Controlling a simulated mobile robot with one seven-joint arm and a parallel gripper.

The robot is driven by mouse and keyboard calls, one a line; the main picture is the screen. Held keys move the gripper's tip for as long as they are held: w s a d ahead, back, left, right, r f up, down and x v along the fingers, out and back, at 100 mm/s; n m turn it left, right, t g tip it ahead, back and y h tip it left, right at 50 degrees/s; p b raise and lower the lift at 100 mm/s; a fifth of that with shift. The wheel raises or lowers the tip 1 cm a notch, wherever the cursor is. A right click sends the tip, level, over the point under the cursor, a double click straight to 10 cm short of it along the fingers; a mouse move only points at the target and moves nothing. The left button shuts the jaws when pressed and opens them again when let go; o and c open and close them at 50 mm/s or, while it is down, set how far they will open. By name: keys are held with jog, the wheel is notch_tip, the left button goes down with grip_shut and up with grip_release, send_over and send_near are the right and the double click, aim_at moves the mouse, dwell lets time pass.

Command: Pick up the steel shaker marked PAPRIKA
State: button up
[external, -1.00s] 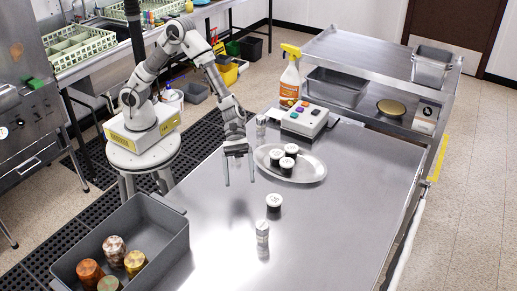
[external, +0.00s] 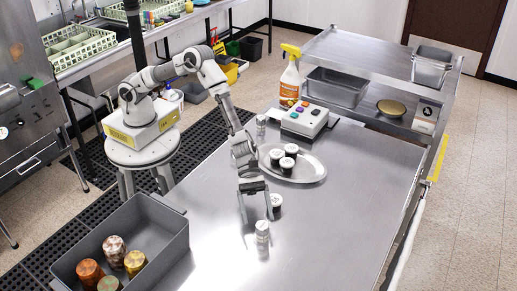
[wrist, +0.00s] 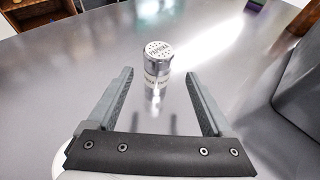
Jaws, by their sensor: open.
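The steel shaker marked PAPRIKA (wrist: 157,66) stands upright in the wrist view, with a perforated top, ahead of and between my open fingers. In the external view a steel shaker (external: 262,232) stands on the steel table, just in front of my gripper. My gripper (external: 257,218) is open and empty, its fingers pointing down. In the wrist view my gripper (wrist: 163,88) spans the shaker without touching it.
A dark jar with a white lid (external: 276,203) stands close behind my gripper. An oval tray (external: 312,174) holds several similar jars, and another steel shaker (external: 261,122) stands beyond it. A grey bin (external: 178,236) with several round-lidded containers is at lower left. The table's right side is clear.

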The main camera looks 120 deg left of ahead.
aim_at(262, 231)
jog(key=shift+p+x, duration=0.35)
jog(key=shift+x, duration=2.4)
jog(key=shift+w+a+r, duration=0.1)
jog(key=shift+w, duration=0.05)
grip_shut()
